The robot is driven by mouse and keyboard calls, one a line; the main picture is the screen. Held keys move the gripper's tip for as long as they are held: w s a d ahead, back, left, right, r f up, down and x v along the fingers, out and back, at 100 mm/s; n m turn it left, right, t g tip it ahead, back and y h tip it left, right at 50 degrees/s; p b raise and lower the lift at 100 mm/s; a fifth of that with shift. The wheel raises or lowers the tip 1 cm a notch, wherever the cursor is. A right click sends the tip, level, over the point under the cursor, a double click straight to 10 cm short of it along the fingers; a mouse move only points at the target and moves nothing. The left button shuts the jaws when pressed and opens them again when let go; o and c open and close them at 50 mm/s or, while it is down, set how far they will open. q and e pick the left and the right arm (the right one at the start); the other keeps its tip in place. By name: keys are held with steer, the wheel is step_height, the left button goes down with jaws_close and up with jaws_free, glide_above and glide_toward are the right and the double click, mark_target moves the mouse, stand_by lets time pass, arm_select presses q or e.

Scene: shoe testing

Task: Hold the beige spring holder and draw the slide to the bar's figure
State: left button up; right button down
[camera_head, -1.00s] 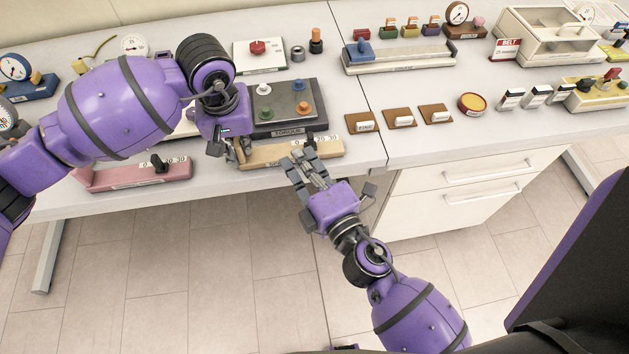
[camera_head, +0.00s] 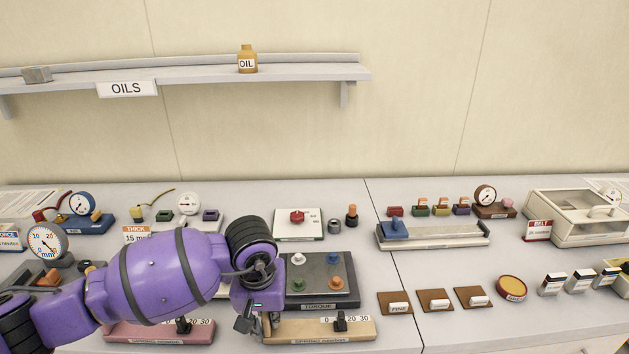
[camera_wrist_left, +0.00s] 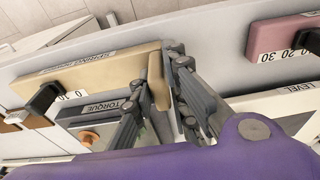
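The beige spring holder (camera_head: 300,333) lies at the bench's front edge. In the left wrist view its long beige body (camera_wrist_left: 95,68) runs left from my fingers. Its black slide (camera_head: 340,322) stands between the figures 0 and 20 in the head view; it also shows in the left wrist view (camera_wrist_left: 42,98). My left gripper (camera_head: 258,326) is at the holder's left end. In the left wrist view its fingers (camera_wrist_left: 160,75) lie either side of the beige end piece and look closed on it. My right gripper is out of view.
The dark torque board (camera_head: 318,302) with coloured knobs sits just behind the holder. A pink spring holder (camera_head: 150,332) lies to the left. Brown pads (camera_head: 395,303) lie to the right. The OILS shelf (camera_head: 200,75) holds an oil bottle (camera_head: 247,62).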

arm_select(q)
steer(key=o, duration=0.4)
steer(key=shift+c, duration=0.2)
